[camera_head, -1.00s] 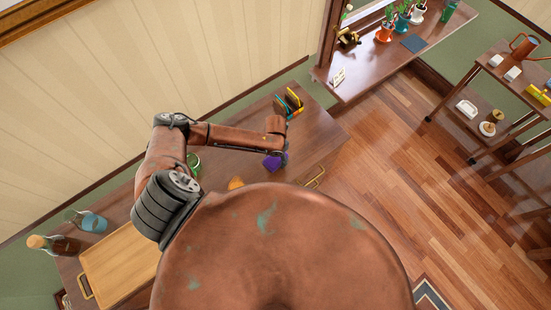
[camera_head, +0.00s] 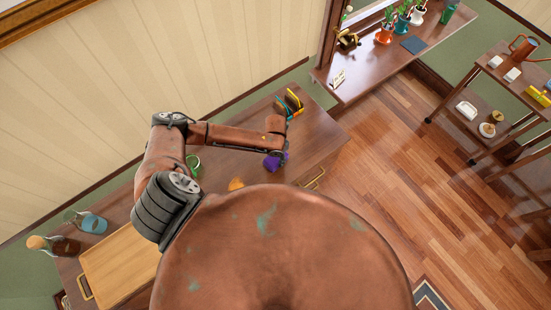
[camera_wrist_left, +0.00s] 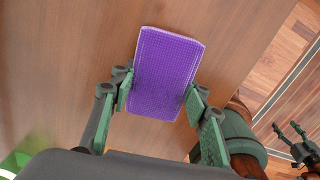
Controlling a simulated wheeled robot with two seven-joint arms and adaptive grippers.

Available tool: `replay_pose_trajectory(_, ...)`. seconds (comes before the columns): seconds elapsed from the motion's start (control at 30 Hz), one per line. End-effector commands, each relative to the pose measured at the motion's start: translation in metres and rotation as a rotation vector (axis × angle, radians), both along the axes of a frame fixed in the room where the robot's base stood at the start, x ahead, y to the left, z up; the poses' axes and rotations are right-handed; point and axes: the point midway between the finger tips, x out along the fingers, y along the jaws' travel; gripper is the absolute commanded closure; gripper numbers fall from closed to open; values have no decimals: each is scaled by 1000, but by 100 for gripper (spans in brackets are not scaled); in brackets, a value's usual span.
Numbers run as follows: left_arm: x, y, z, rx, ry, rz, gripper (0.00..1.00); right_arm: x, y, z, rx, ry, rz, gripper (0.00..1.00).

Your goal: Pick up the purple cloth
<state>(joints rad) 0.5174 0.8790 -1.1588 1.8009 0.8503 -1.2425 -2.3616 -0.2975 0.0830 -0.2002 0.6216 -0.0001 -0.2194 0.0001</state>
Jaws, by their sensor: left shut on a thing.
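The purple cloth (camera_head: 275,161) shows beneath the end of my left arm, over the wooden counter. In the left wrist view the cloth (camera_wrist_left: 166,72) is a purple rectangle with a fine grid texture, its lower part between the two green fingers. My left gripper (camera_wrist_left: 160,100) is shut on the cloth, one finger at each side. In the head view the left gripper (camera_head: 281,155) is small and partly hidden by its own arm. I cannot tell how far the cloth is above the counter. In the left wrist view, another gripper (camera_wrist_left: 293,132) shows at the far right, its fingers apart.
On the counter stand a colourful rack (camera_head: 290,104), a green cup (camera_head: 193,164), an orange item (camera_head: 236,184), a wooden tray (camera_head: 118,262), a blue jug (camera_head: 91,223) and a brown bottle (camera_head: 58,245). A shelved cart (camera_head: 500,75) stands right. The floor between is clear.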

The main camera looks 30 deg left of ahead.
Motion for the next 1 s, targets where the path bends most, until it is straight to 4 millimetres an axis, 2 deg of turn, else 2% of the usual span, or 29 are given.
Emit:
replay_pose_trajectory(0.13,-1,0,24,0,-2,-2,81,-1,0,-1,0,2,0,39)
replay_pose_trajectory(0.4,-47,-23,82,0,-2,-5,81,-4,0,-8,0,5,-1,39)
replay_pose_trajectory(0.5,-72,-35,91,-1,2,-6,81,-5,1,-13,1,6,-1,39)
replay_pose_trajectory(0.7,-106,-52,109,-2,1,-2,81,-5,4,-18,4,7,-3,39)
replay_pose_trajectory(1.0,-126,-61,120,1,0,0,81,-5,6,-21,6,7,-4,39)
